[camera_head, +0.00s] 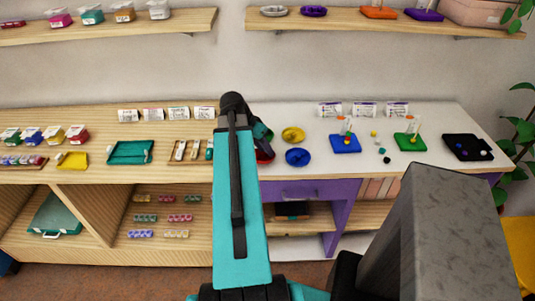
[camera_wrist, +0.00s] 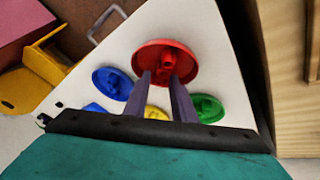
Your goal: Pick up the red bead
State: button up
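A round red dish (camera_wrist: 145,52) lies on the white table top in the wrist view. Small red beads (camera_wrist: 168,61) sit in its middle, and single beads are hard to separate. My gripper (camera_wrist: 160,76) is over the dish, its two dark fingers apart with a gap between the tips. The beads show just beyond the fingertips, and nothing is seen held. In the head view my arm hides most of the red dish (camera_head: 265,154) and the gripper's fingers.
Blue (camera_wrist: 111,82), yellow (camera_wrist: 157,112) and green (camera_wrist: 208,107) dishes lie close around the red one. A blue board (camera_head: 345,144), a green board (camera_head: 410,142) and a black tray (camera_head: 468,148) stand to the right, with loose beads (camera_head: 382,150) between the boards.

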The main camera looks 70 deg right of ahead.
jog(key=shift+s+a+f, duration=0.1)
jog(key=shift+a+f, duration=0.2)
jog(key=shift+f, duration=0.1)
grip_shut()
jog(key=shift+d+r, duration=0.15)
jog(key=shift+d+r, duration=0.1)
jog(key=shift+r, duration=0.3)
notch_tip(320, 180, up, 9)
jog(key=b, duration=0.2)
jog(key=shift+r, duration=0.15)
dwell(0.3)
dwell(0.5)
